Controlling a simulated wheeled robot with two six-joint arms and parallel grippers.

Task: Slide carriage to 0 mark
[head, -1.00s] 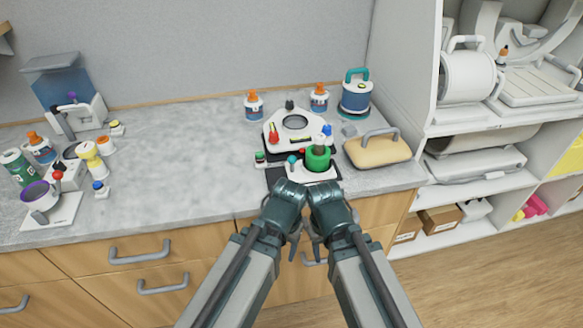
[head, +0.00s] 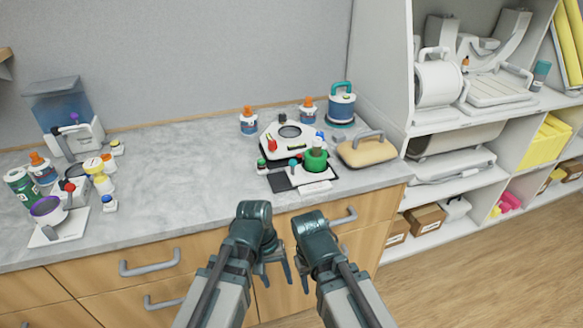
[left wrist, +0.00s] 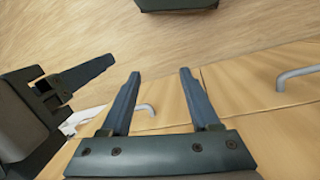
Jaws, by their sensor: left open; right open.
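A white instrument (head: 271,145) with a round dark opening stands on the counter. In front of it is a low dark-and-white base (head: 283,182) bearing a green cylinder (head: 315,160) and small coloured knobs. I cannot tell which part is the carriage, and no 0 mark is readable. My left gripper (head: 277,274) is open and empty, in front of the drawers and below the counter edge. In the left wrist view its two fingers (left wrist: 159,74) are apart with nothing between them. My right gripper (head: 306,278) is close beside it, open, its fingers partly hidden.
Two orange-capped bottles (head: 248,121) and a blue jar (head: 341,103) stand behind the instrument. A tan handled block (head: 361,150) sits to its right. Small labware and a white dish (head: 48,209) crowd the left. The middle-left counter (head: 180,180) is clear. Shelves (head: 455,180) stand right.

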